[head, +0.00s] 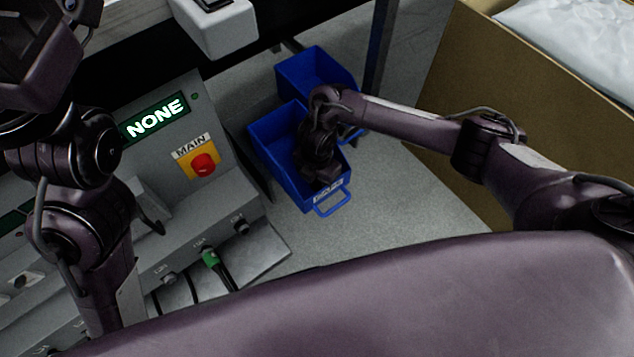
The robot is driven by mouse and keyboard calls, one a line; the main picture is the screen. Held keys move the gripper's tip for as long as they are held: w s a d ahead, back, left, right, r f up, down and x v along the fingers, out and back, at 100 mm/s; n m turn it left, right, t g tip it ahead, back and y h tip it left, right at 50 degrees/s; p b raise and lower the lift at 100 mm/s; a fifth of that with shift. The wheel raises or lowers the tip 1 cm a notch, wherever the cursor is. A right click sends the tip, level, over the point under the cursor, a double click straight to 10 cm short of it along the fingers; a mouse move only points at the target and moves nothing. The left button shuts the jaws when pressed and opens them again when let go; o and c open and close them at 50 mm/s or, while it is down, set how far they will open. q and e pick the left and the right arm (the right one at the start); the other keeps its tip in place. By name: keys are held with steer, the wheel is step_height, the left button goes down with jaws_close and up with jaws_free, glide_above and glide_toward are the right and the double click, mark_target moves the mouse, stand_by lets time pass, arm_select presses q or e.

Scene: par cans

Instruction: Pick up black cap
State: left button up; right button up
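No black cap can be made out in the head view. My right arm comes in from the right, and its gripper (318,166) points down into the nearer blue bin (272,135). The wrist and the bin's shadow hide its fingertips and whatever lies beneath them, so I cannot tell whether it is open or shut. My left arm rises at the left edge; its fingers do not show.
A second blue bin (306,72) stands just behind. A grey control panel with a "NONE" display (156,117) and a red MAIN knob (204,164) is on the left. A cardboard box (500,100) holding a white plastic bag (575,28) stands on the right.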

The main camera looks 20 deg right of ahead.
steer(key=shift+c, duration=0.5)
steer(key=c, duration=0.5)
steer(key=shift+r, duration=0.1)
steer(key=shift+c, duration=0.2)
